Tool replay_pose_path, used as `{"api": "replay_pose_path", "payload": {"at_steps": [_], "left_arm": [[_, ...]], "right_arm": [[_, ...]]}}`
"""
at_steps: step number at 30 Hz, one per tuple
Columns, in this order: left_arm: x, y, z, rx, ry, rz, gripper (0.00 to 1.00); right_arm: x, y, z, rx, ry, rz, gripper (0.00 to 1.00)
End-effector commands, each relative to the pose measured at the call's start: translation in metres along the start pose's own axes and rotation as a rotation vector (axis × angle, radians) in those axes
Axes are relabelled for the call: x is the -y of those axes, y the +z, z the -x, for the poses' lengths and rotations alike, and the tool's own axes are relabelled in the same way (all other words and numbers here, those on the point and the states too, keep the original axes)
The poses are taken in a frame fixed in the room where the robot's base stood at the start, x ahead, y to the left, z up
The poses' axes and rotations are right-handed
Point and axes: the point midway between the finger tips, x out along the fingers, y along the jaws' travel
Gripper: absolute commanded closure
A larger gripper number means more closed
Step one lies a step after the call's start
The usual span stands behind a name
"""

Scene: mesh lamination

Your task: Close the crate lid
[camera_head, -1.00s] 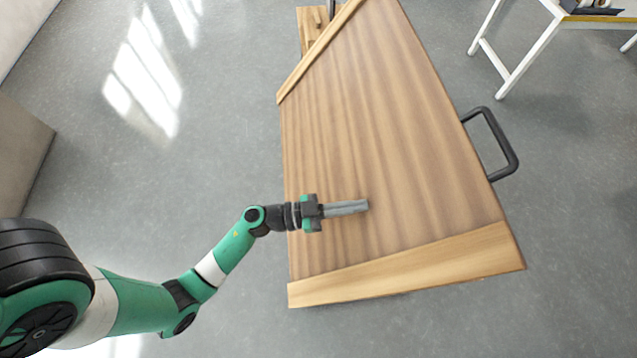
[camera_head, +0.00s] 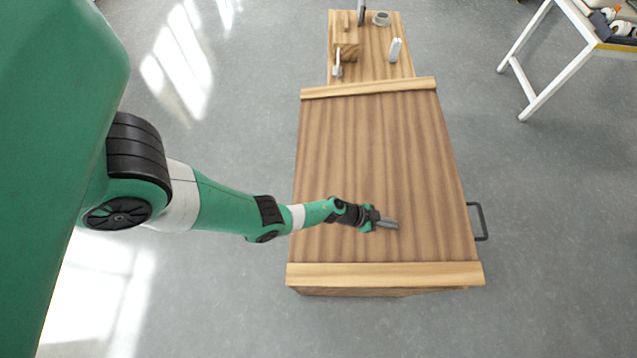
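The wooden crate lid (camera_head: 380,150) lies flat over the crate (camera_head: 350,291), with pale battens along its far and near edges. Only a strip of the crate's front side shows below the near batten. A dark handle (camera_head: 482,221) sticks out at the crate's right side. My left gripper (camera_head: 393,224) is over the near middle of the lid, touching or just above it. Its fingers look shut together with nothing between them. My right gripper is not in view.
Beyond the lid is a wooden surface (camera_head: 372,68) with a grey ring (camera_head: 381,18), a white bottle-like item (camera_head: 395,50) and a wooden block (camera_head: 347,45). A white-legged table (camera_head: 540,102) stands at the upper right. Grey floor is clear around the crate.

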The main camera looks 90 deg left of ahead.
Motion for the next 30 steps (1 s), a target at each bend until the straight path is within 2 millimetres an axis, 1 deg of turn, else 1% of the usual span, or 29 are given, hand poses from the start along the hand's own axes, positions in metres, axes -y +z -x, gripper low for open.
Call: {"api": "replay_pose_path", "payload": {"at_steps": [1, 6, 9, 15, 30], "left_arm": [[0.002, 0.014, -0.009, 0.004, -0.004, 0.003, 1.00], [0.006, 0.034, -0.024, 0.002, -0.012, 0.007, 1.00], [0.007, 0.042, -0.030, 0.002, -0.014, 0.008, 1.00], [0.007, 0.048, -0.034, 0.002, -0.016, 0.009, 1.00], [0.007, 0.051, -0.033, 0.010, -0.018, 0.009, 1.00]], "right_arm": [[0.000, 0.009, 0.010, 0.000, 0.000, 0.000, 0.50], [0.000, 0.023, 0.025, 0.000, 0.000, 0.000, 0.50], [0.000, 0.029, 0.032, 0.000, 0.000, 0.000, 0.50], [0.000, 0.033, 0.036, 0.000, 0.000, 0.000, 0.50], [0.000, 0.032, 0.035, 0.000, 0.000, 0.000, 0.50]]}}
